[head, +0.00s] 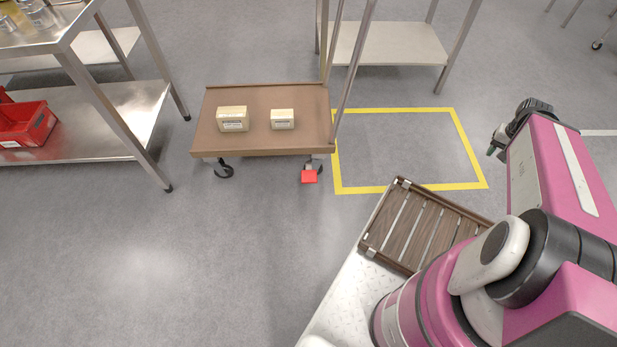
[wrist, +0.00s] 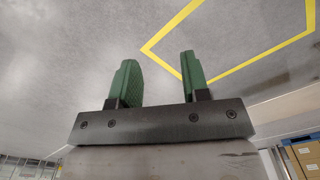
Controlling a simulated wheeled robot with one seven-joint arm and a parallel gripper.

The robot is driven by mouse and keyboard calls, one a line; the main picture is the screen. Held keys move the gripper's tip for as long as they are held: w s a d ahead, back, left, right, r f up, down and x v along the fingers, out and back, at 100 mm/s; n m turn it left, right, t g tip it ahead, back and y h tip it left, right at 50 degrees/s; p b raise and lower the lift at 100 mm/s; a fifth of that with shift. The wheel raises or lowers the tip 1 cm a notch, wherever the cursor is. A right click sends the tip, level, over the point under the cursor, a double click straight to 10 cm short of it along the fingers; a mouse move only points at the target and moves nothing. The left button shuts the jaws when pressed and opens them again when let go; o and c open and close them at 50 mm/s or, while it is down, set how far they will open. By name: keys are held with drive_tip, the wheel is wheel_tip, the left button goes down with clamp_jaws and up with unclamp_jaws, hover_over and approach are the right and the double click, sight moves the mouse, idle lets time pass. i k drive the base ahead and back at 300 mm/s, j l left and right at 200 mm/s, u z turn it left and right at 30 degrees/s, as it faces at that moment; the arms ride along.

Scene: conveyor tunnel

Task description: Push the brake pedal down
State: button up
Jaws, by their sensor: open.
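The red brake pedal (head: 310,176) sits low at the front right caster of a brown cart (head: 262,90) in the head view. My gripper (head: 493,152) is at the right of the head view, up in the air and well to the right of the pedal. In the wrist view its two green fingers (wrist: 158,82) stand apart with nothing between them, so it is open and empty. The pedal is not in the wrist view.
Two small boxes (head: 232,119) (head: 283,119) stand on the cart. A yellow floor outline (head: 412,188) lies right of it. A metal table (head: 95,90) with a red bin (head: 27,124) is at left. My slatted tray is in front. The floor before the cart is clear.

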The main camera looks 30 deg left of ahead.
sight(307, 175)
drive_tip(key=u, duration=2.15)
drive_tip(key=l+u, duration=0.15)
drive_tip(key=l, duration=0.55)
drive_tip(key=k+l+u, duration=0.1)
drive_tip(key=l, duration=0.6)
